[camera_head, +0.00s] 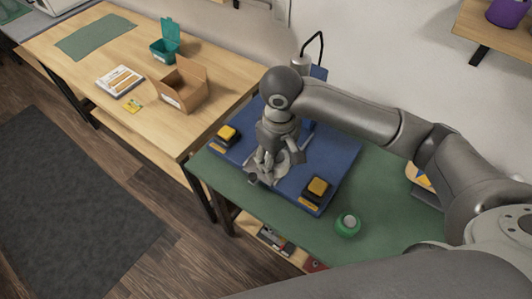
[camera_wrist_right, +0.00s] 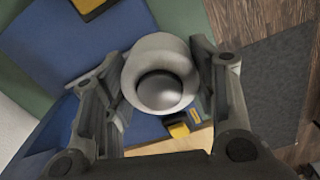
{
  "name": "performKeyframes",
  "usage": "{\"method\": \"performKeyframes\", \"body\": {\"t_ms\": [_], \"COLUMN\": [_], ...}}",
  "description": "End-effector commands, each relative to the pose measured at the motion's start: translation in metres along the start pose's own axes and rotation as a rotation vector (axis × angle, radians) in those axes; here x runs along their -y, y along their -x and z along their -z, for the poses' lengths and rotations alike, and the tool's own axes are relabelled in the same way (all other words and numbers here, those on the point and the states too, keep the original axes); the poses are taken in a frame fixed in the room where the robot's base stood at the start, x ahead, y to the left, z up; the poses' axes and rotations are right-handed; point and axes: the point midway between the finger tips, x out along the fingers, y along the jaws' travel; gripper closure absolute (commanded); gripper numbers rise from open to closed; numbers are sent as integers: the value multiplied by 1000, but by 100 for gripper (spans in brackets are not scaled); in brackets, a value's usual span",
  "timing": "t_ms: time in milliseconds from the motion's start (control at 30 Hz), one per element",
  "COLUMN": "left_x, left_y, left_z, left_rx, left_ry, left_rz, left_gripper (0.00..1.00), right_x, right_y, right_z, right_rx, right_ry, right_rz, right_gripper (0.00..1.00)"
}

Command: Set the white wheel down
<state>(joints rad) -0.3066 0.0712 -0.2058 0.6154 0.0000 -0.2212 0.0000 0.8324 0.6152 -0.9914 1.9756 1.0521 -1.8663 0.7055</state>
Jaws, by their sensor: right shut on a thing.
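The white wheel (camera_wrist_right: 160,75) shows in the right wrist view as a pale, round piece with a deep, dark hollow facing the camera. My right gripper (camera_wrist_right: 160,88) is shut on it, with one finger at each side. In the head view, my right gripper (camera_head: 266,162) points down over the middle of the blue mat (camera_head: 335,160). Pale grey shapes show around its fingers there, but the wheel is hard to pick out. I cannot tell whether the wheel touches the surface below. My left gripper is not in view.
Two black-and-yellow blocks (camera_head: 227,135) (camera_head: 317,189) sit on the blue mat, either side of my right gripper. A green round item with a pale top (camera_head: 348,224) is on the green table near its front. An open cardboard box (camera_head: 182,90) and teal bin (camera_head: 165,45) stand on the wooden table.

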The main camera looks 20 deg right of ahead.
Motion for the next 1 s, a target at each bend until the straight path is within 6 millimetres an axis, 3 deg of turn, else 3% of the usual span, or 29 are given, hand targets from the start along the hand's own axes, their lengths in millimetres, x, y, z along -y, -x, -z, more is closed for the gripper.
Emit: {"method": "performKeyframes", "body": {"t_ms": [167, 433, 767, 1000], "left_x": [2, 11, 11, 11], "left_y": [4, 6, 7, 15], "left_z": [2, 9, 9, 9], "left_rx": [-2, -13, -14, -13], "left_ry": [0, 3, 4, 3], "left_rz": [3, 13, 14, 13], "left_gripper": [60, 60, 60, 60], "right_x": [-16, -31, -39, -40], "right_y": [-13, -54, -74, -103], "right_z": [30, 61, 76, 76], "right_rx": [-1, 0, -1, -1], "right_ry": [-3, 0, 1, 2], "right_rz": [-1, 0, -1, -1], "right_gripper": [75, 75, 75, 75]}}
